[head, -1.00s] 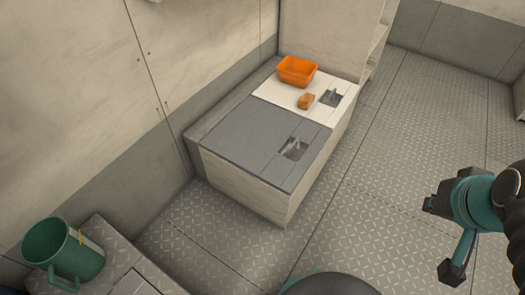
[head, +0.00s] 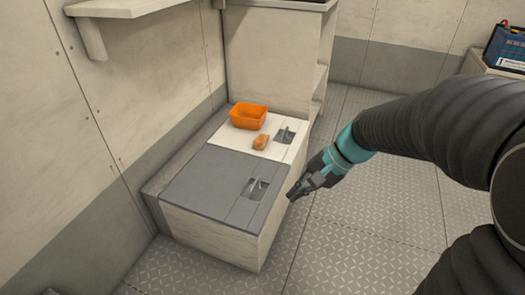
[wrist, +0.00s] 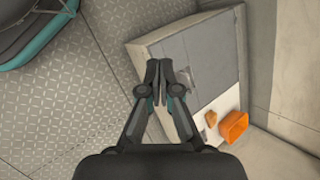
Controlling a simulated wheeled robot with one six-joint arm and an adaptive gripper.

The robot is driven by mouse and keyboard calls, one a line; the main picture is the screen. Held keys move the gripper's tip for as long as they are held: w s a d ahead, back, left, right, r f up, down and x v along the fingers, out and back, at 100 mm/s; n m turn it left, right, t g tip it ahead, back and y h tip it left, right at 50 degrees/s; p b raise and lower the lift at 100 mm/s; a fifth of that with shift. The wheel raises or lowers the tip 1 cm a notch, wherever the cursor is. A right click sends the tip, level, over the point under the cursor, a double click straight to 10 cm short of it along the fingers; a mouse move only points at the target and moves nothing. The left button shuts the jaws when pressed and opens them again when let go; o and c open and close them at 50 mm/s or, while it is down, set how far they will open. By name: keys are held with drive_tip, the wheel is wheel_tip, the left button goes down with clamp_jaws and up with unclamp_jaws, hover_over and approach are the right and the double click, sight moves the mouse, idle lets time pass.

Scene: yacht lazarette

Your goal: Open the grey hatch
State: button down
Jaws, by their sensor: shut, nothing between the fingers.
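The grey hatch (head: 208,180) is the flat grey lid on the nearer part of a low pale locker (head: 215,235). It lies flat and closed. A recessed handle (head: 256,188) sits near its right edge. My gripper (head: 292,197) is shut and empty, just right of the hatch and its handle in the head view. In the wrist view my gripper (wrist: 157,64) points toward the grey hatch (wrist: 195,45), with its fingertips together. They overlap the handle recess (wrist: 183,76) in that picture, partly hiding it. I cannot tell whether they touch anything.
A white hatch (head: 229,134) with its own recessed handle (head: 284,135) adjoins the grey one. Walls stand left and behind. The patterned floor (head: 365,230) to the right is clear.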

drive_tip(key=w+a+f+m+y+b, duration=0.25)
drive_tip(key=w+f+m+y, duration=0.4)
drive_tip(key=w+f, duration=0.6)
drive_tip(key=m+t+y, duration=0.2)
drive_tip(key=m+t, duration=0.4)
drive_tip(key=m, duration=0.3)
hover_over(261, 196)
wheel_tip(261, 196, down, 14)
drive_tip(key=shift+w+a+f+b, duration=0.1)
drive_tip(key=shift+f+b, duration=0.1)
drive_tip(key=shift+b, duration=0.2)
